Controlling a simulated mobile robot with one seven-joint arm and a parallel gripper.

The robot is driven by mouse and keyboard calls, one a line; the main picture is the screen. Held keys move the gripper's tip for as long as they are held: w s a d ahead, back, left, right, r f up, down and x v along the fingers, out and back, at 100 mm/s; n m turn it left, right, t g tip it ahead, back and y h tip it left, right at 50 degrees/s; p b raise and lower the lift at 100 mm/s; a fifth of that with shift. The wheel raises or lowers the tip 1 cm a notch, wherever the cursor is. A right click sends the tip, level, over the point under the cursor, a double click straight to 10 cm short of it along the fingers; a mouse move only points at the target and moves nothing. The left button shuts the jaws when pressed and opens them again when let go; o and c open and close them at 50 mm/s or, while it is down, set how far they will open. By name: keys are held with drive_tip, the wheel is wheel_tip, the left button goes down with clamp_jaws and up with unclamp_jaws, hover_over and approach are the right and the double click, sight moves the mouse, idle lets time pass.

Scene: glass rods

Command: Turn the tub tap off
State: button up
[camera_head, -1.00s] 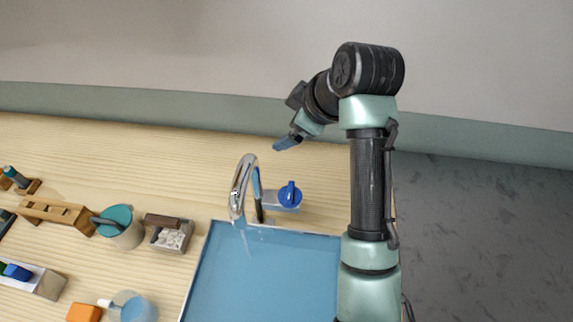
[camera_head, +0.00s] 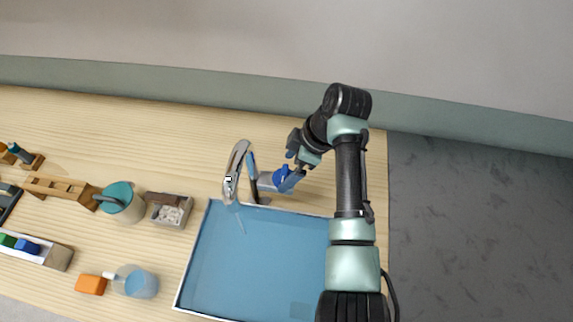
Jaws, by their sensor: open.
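The tub tap has a curved chrome spout (camera_head: 238,165) at the back edge of the blue tub (camera_head: 262,262). A thin pale streak, like running water, shows below the spout over the tub. The tap's blue handle (camera_head: 280,175) is on a short arm to the right of the spout. My gripper (camera_head: 291,180) reaches down at the handle from the right and overlaps it in the picture. Its fingers are open, and part of the handle is hidden behind them. I cannot tell whether they touch it.
Left of the tub are a grey tray of pale pieces (camera_head: 172,215), a teal-topped canister (camera_head: 122,203), a clear cup (camera_head: 140,284) and an orange block (camera_head: 91,284). A wooden rack (camera_head: 58,188) stands farther left. The wooden table is clear behind the tap.

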drive_tip(key=shift+x, duration=0.85)
drive_tip(key=c, duration=1.4)
drive_tip(key=shift+r+p, duration=0.1)
drive_tip(key=shift+p, duration=0.2)
drive_tip(key=m+p, duration=0.1)
drive_tip(key=m, duration=0.1)
drive_tip(key=m+t+p, duration=0.1)
drive_tip(key=shift+s+r+m+t+h, duration=0.1)
drive_tip(key=shift+m+t+h, duration=0.2)
drive_tip(key=shift+m, duration=0.1)
drive_tip(key=m+p, duration=0.1)
drive_tip(key=m, duration=0.1)
drive_tip(key=m+t+h+p, duration=0.1)
drive_tip(key=m+p, duration=0.1)
drive_tip(key=m, duration=0.1)
drive_tip(key=shift+s+a+h, duration=0.1)
drive_tip(key=shift+h, duration=0.2)
drive_tip(key=m+p, duration=0.1)
drive_tip(key=m, duration=0.1)
drive_tip(key=m+t+h, duration=0.1)
drive_tip(key=m, duration=0.2)
drive_tip(key=shift+a+h+p, duration=0.1)
drive_tip(key=shift+h+p, duration=0.2)
drive_tip(key=shift+p, duration=0.1)
drive_tip(key=m+h, duration=0.1)
drive_tip(key=m, duration=0.3)
drive_tip(key=shift+a+h+p, duration=0.1)
drive_tip(key=shift+h+p, duration=0.2)
